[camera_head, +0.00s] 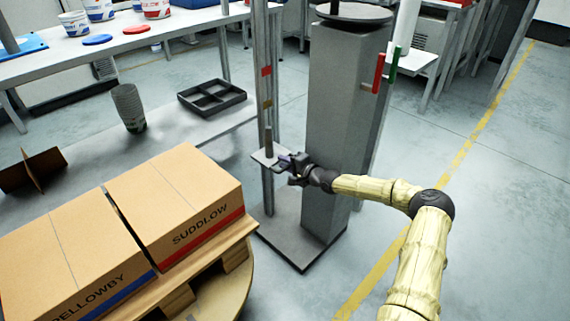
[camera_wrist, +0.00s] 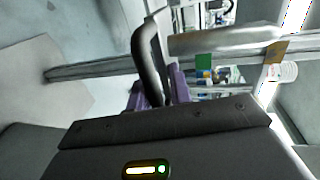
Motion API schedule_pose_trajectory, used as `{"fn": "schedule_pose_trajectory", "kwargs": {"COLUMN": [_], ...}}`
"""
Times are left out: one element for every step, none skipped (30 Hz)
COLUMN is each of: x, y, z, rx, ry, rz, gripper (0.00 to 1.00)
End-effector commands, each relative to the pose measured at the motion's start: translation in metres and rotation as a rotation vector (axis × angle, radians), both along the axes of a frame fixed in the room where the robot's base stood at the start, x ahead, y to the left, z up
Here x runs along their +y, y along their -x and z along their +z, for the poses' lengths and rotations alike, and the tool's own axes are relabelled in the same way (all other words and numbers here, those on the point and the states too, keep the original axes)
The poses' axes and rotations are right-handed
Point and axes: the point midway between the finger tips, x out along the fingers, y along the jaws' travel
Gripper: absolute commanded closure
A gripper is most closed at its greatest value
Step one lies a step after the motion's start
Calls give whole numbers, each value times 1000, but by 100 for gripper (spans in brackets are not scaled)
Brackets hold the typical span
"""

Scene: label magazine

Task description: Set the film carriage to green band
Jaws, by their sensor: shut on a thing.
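The film carriage (camera_head: 262,157) is a small pale plate with a dark upright peg, low on a grey upright rail (camera_head: 259,60). The rail carries a red band (camera_head: 266,71) and, below it, an ochre band (camera_head: 267,104). In the wrist view a green band (camera_wrist: 203,61) and the ochre band (camera_wrist: 277,50) show on the rail. I cannot make out the green band in the head view. My gripper (camera_head: 287,163) is at the carriage's right side. In the wrist view its purple fingers are shut on a dark curved handle (camera_wrist: 148,62); the exact contact is partly hidden.
A grey column (camera_head: 340,120) stands just right of the rail on a flat base (camera_head: 298,255). Two boxes (camera_head: 175,200) sit on a wooden pallet at the front left. A bench with a black tray (camera_head: 212,97) stands behind. Floor right of my arm is clear.

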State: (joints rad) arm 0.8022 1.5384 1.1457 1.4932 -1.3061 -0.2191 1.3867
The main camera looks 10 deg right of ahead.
Motion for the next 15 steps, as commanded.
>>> {"fn": "schedule_pose_trajectory", "kwargs": {"x": [0, 0, 0, 0, 0, 0, 0, 0, 0, 0, 0, 0, 0, 0, 0], "y": [3, 3, 3, 3, 3, 3, 3, 3, 3, 4, 4, 4, 4, 4, 3], "z": [-19, -23, -27, -30, -34, -38, -42, -45, -50, -53, -56, -61, -63, -66, -68], "rx": [16, 16, 16, 16, 16, 16, 16, 16, 16, 16, 16, 16, 16, 16, 16], "ry": [8, 8, 8, 8, 8, 8, 8, 7, 7, 7, 7, 7, 7, 7, 7], "rz": [4, 4, 4, 4, 4, 4, 4, 5, 5, 5, 5, 5, 5, 5, 5], "gripper": [100, 100, 100, 100, 100, 100, 100, 100, 100, 100, 100, 100, 100, 100, 100]}}
